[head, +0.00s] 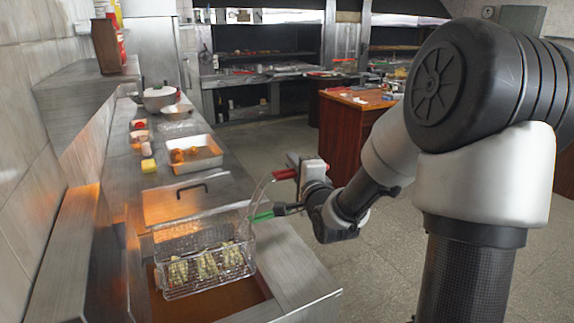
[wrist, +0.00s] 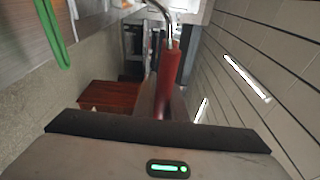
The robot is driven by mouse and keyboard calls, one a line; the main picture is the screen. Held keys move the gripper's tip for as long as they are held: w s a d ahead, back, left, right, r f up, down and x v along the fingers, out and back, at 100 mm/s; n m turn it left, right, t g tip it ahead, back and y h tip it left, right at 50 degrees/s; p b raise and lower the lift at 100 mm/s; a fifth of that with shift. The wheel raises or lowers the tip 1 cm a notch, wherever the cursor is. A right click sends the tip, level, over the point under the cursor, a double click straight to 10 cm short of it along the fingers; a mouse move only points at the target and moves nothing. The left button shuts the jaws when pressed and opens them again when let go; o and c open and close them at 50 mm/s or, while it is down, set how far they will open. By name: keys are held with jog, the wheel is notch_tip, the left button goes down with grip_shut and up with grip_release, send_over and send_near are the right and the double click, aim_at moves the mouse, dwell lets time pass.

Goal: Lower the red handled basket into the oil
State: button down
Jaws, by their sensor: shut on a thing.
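The red handle (head: 285,174) is held in my gripper (head: 297,171), above and right of the fryer. The wrist view shows the red handle (wrist: 170,75) running down to the gripper, with a bent metal wire at its far end. A wire basket (head: 205,270) holding several pale yellow-green pieces hangs over the brown oil (head: 225,302). A second wire basket (head: 188,240) sits just behind it. A green handle (head: 265,216) shows below the red one, also in the wrist view at left (wrist: 55,35). I cannot tell clearly which handle joins which basket.
A steel counter (head: 115,190) runs along the left wall. On it stand a white tray (head: 195,155) with orange pieces, a yellow block (head: 148,166) and a lidded pot (head: 158,97). A wooden-sided counter (head: 345,120) stands behind. The floor to the right is open.

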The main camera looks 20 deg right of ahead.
jog(key=shift+r, duration=0.1)
jog(key=shift+n, duration=0.3)
jog(key=f+b, duration=0.6)
jog(key=f, duration=0.1)
jog(key=a+f+b, duration=0.1)
jog(key=f+b, duration=0.4)
jog(key=f, duration=0.2)
jog(key=a+f+b, duration=0.1)
jog(key=f+b, duration=0.5)
jog(key=f, duration=0.1)
jog(key=shift+s+a+f+b, duration=0.25)
jog(key=shift+s+f+b, duration=0.05)
jog(key=shift+b, duration=0.05)
jog(key=shift+f+b, duration=0.25)
jog(key=shift+b, duration=0.05)
dwell(0.4)
jog(key=c, duration=1.7)
grip_release()
jog(key=shift+f, duration=0.1)
